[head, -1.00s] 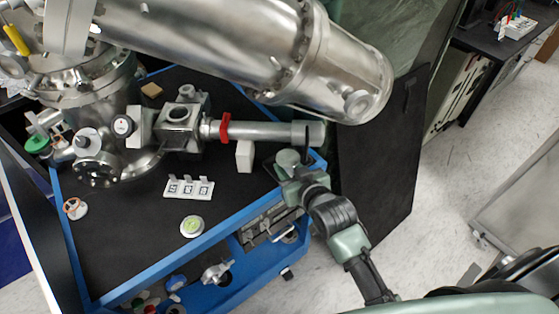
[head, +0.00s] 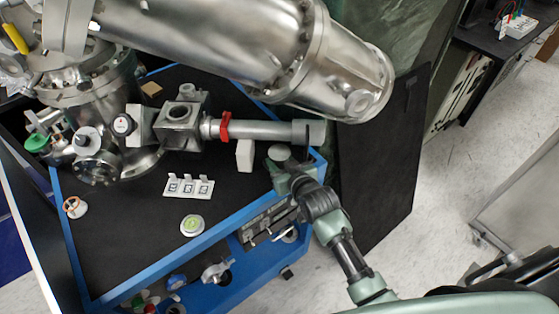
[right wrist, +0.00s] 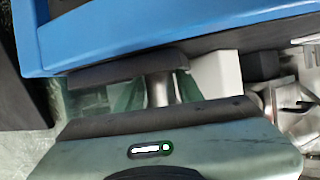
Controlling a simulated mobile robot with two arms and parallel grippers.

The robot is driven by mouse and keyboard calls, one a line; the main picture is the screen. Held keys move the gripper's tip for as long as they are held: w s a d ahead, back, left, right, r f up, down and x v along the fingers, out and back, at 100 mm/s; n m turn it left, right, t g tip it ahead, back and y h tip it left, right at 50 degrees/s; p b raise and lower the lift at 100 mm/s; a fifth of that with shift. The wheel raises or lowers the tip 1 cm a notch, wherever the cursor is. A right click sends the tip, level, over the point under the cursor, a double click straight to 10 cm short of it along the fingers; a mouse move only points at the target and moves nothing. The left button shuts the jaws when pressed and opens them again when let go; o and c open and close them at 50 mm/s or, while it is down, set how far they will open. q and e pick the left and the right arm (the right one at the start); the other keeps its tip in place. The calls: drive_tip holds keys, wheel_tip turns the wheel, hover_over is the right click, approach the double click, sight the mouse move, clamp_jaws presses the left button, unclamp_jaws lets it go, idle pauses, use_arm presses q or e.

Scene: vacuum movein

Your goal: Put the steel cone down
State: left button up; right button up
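The steel cone (right wrist: 158,90) shows in the right wrist view as a short silvery metal piece between the two dark finger pads of my right gripper (right wrist: 150,92). It seems to touch both pads, and much of it is hidden. In the head view my right gripper (head: 281,163) is over the right corner of the black tabletop (head: 130,235), below the end of the horizontal steel tube. I cannot make out the cone there. My left gripper is not in view.
A white block (head: 244,155) stands just left of my right gripper, also in the right wrist view (right wrist: 216,78). A white labelled holder (head: 188,186) and a round green-topped piece (head: 192,225) lie further left. The steel tube (head: 265,130) with its red clamp (head: 226,126) is close above.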

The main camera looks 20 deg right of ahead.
drive_tip(key=shift+r, duration=0.1)
drive_tip(key=shift+s+r, duration=0.15)
drive_tip(key=v, duration=1.2)
drive_tip(key=s+f+g, duration=0.2)
drive_tip(key=s+f, duration=0.2)
drive_tip(key=f, duration=0.7)
drive_tip(key=s+f+g, duration=0.2)
drive_tip(key=s+f, duration=0.2)
drive_tip(key=f, duration=0.7)
drive_tip(key=s+f+g, duration=0.2)
drive_tip(key=s+f, duration=0.2)
drive_tip(key=f, duration=0.7)
drive_tip(key=s+d+f+g, duration=0.1)
drive_tip(key=s+f+g, duration=0.1)
drive_tip(key=s+f, duration=0.3)
drive_tip(key=s+d+f+g+h, duration=0.1)
drive_tip(key=s+f, duration=0.4)
drive_tip(key=s, duration=0.8)
drive_tip(key=s+d+f+n+g, duration=0.1)
drive_tip(key=s+d+f+g, duration=0.2)
drive_tip(key=s+f, duration=0.3)
drive_tip(key=s, duration=0.3)
drive_tip(key=shift+s+h, duration=0.3)
